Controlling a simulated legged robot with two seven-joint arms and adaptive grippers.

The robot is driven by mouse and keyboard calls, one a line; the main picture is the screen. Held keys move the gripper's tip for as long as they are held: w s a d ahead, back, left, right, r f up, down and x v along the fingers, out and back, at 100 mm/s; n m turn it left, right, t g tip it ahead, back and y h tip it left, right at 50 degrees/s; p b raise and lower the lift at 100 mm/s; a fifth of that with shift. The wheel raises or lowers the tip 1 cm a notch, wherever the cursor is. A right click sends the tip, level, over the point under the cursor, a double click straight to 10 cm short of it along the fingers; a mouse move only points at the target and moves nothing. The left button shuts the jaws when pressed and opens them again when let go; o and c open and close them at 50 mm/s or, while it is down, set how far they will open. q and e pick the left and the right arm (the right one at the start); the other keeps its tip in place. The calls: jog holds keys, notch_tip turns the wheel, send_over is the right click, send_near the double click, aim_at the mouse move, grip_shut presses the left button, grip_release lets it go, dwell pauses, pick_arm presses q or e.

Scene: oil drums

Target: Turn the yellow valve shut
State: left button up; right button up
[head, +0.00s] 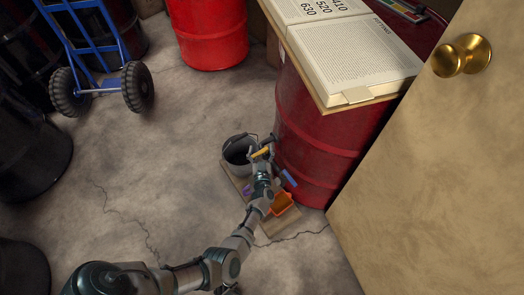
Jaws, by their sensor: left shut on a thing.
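The yellow valve (260,152) is a small yellow handle low on the front of the dark red drum (318,125), beside the rim of a bucket. My left gripper (265,155) reaches down to it from the lower left and is shut on it. The fingers and the forearm cover part of the valve, so its exact angle is hard to tell. My right gripper is not in view.
A dark bucket (237,149) stands left of the valve on a wooden board (238,181). A blue handle (289,178) and an orange scoop-like thing (281,203) are right of my wrist. A door (440,180) blocks the right.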

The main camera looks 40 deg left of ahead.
pick_arm(q)
jog(key=shift+s+a+f, duration=0.15)
jog(key=shift+s+a, duration=0.35)
jog(key=shift+a, duration=0.1)
jog(key=o, duration=1.7)
jog(key=shift+s, duration=0.1)
jog(key=v, duration=1.2)
jog(key=shift+w+d, duration=0.2)
